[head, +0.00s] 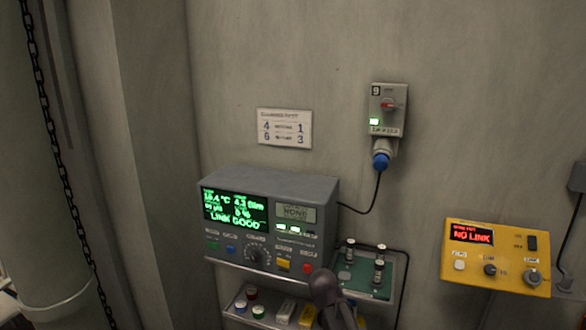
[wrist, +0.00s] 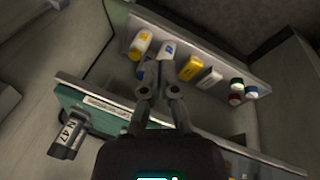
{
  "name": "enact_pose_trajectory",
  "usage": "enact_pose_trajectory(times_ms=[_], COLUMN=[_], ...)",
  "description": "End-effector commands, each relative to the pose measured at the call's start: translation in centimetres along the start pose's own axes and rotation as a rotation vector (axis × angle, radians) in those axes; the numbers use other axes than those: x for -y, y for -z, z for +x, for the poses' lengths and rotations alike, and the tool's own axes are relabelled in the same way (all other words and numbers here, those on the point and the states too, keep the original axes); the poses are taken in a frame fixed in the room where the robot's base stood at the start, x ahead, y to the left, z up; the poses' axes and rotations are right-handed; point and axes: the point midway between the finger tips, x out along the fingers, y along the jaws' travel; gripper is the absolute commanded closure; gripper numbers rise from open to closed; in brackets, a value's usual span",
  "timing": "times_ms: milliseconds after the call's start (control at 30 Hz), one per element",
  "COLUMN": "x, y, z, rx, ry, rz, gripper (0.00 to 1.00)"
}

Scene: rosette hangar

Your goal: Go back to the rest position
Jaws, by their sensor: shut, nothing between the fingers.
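My gripper (wrist: 158,88) is shut and empty in the wrist view, its two fingers pointing toward a lower shelf (wrist: 215,50). A dark grey part of my arm (head: 328,295) shows at the bottom of the head view, in front of the grey instrument and shelf. It hides part of the green tray's left side and the lower shelf. The rest position itself is not marked in either view.
A grey instrument (head: 270,185) reads "LINK GOOD". Right of it, a green tray (head: 345,278) holds several vials; one labelled vial (wrist: 68,138) stands near my gripper. Several small containers line the lower shelf. A yellow box (head: 495,262) reads "NO LINK". A switch box (head: 388,108) hangs above.

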Motion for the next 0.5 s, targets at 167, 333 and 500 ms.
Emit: enact_pose_trajectory(times_ms=[167, 333, 500], x=[-2.5, -3.5, -3.8], y=[-5.8, -9.0, -10.2], z=[0.5, 0.6, 0.5], rx=[0.073, 0.112, 0.128], ry=[0.121, 0.207, 0.245], rz=[0.06, 0.092, 0.105], gripper=[1.0, 1.0, 1.0])
